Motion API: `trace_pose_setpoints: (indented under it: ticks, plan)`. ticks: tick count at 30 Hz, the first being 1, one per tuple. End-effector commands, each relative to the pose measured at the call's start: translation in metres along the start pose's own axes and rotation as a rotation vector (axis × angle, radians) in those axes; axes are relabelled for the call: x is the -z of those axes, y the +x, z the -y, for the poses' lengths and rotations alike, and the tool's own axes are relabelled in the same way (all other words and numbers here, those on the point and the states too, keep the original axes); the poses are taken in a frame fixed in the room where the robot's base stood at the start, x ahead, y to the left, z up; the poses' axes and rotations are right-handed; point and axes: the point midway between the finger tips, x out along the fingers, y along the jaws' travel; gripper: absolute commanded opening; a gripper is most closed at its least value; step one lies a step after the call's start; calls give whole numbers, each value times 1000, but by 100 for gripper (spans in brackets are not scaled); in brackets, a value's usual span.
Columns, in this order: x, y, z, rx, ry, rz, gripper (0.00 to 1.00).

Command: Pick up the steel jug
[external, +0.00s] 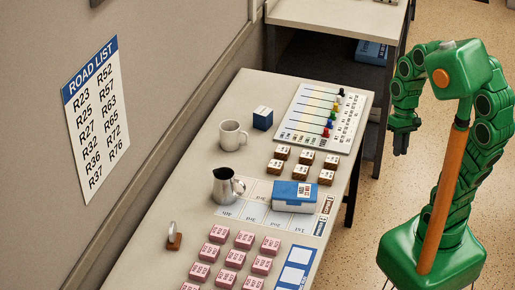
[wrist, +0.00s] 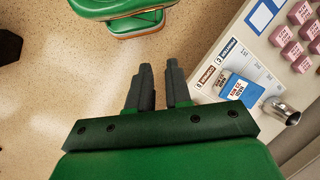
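The steel jug (external: 226,187) stands upright on the long table, left of a blue and white box (external: 294,196). In the wrist view the jug (wrist: 283,112) is at the right edge, seen from above beside the box (wrist: 240,90). My gripper (external: 403,145) hangs over the floor to the right of the table, well apart from the jug. In the wrist view its two dark fingers (wrist: 160,82) stand apart with an empty gap between them.
A white mug (external: 231,136) and a dark blue cube (external: 263,118) stand behind the jug. Several brown blocks (external: 300,166) and a board with coloured pegs (external: 320,118) lie farther back. Several pink blocks (external: 236,258) and a small upright disc on a wooden stand (external: 174,236) are in front.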

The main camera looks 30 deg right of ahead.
Motion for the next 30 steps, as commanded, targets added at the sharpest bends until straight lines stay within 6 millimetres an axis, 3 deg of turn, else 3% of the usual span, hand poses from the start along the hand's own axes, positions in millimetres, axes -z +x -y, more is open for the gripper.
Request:
trace_pose_setpoints:
  ticks: [14,30]
  plan:
    - [70,6,76,187,13,118,19]
    - [148,26,159,389,65,257,19]
